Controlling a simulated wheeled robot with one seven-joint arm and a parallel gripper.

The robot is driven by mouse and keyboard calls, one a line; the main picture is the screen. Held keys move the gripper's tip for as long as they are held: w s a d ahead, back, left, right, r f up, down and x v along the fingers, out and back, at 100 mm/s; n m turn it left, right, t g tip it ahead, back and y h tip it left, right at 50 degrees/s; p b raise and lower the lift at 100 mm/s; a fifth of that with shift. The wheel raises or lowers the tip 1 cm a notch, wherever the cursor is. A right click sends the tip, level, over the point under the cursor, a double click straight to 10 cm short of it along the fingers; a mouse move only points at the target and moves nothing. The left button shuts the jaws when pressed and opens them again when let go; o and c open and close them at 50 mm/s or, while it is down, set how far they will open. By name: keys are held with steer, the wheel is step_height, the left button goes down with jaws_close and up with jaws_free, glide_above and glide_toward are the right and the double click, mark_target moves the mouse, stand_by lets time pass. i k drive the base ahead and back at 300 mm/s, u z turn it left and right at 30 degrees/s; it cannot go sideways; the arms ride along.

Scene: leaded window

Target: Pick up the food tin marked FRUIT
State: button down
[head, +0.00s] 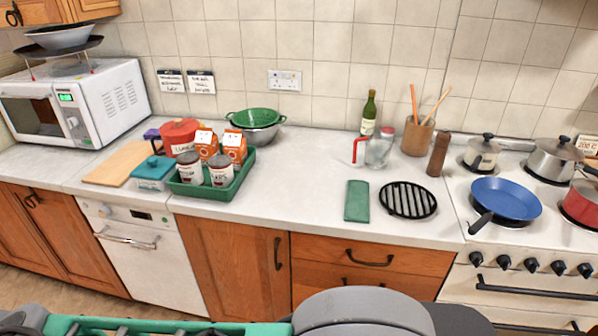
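Two food tins with pale labels and dark tops stand upright, side by side, in a green tray (210,192) on the counter. On the left tin (189,168) the print is too small to read surely. On the right tin (220,170) the print is also unclear, and I cannot tell which one is marked FRUIT. The tray's front wall hides the lower part of both tins.
Two orange-and-white cartons (235,147) stand just behind the tins. A teal-lidded container (153,172) and wooden board (117,163) lie left of the tray. The counter right of the tray is clear up to a green cloth (357,200) and black trivet (408,199).

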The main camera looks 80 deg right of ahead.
mark_target(221, 166)
steer(key=u, duration=1.15)
steer(key=k, duration=0.8)
steer(key=z, duration=1)
steer(key=i, duration=0.5)
steer(key=u, duration=0.05)
